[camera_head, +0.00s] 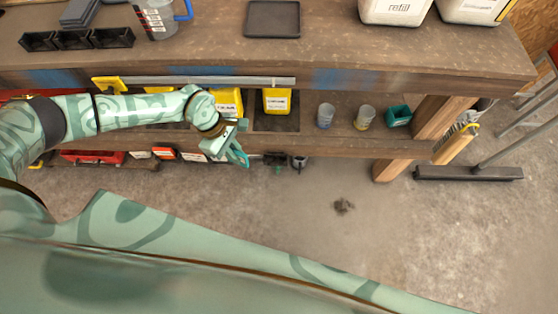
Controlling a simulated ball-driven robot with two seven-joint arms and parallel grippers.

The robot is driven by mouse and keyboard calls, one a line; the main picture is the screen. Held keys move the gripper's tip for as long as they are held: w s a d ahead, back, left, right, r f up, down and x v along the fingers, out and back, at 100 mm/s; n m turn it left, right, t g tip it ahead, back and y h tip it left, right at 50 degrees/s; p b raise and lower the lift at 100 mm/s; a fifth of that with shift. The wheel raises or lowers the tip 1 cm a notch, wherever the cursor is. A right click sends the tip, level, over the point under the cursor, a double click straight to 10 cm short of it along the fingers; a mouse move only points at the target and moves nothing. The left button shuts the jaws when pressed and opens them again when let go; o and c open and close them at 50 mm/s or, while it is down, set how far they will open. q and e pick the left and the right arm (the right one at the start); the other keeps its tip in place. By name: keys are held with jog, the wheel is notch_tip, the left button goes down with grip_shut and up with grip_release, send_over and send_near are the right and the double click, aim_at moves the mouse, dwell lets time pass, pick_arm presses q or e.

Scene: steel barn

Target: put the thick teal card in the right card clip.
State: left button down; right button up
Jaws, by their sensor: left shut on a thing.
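My left gripper (238,150) is in front of the bench's lower shelf, pointing down and to the right. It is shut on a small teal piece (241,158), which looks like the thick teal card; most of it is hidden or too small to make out. No card clip can be made out for certain. Three small black open holders (73,40) stand in a row on the bench top at the upper left, apart from the gripper. My right gripper is not in view.
On the bench top (350,50) are a measuring jug (158,20), a dark square tray (272,19) and white refill containers (396,10). A broom (468,173) is at right.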

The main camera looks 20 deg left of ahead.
pick_arm(q)
notch_tip(320, 180, down, 6)
jog(key=w+a+r+n+t+b, duration=0.1)
jog(key=w+a+n+t, duration=0.1)
jog(key=n, duration=0.2)
jog(key=shift+n, duration=0.3)
jog(key=w+d+f+b, duration=0.4)
jog(key=f, duration=0.1)
jog(key=w+d+f+b, duration=0.4)
jog(key=w+d+f, duration=0.1)
jog(key=shift+d+b, duration=0.1)
jog(key=shift+b, duration=0.2)
notch_tip(320, 180, down, 3)
jog(key=shift+d+r+b, duration=0.1)
jog(key=shift+d+b, duration=0.05)
jog(key=shift+b, duration=0.75)
jog(key=shift+w+f, duration=0.1)
jog(key=shift+f, duration=0.2)
jog(key=shift+r, duration=0.15)
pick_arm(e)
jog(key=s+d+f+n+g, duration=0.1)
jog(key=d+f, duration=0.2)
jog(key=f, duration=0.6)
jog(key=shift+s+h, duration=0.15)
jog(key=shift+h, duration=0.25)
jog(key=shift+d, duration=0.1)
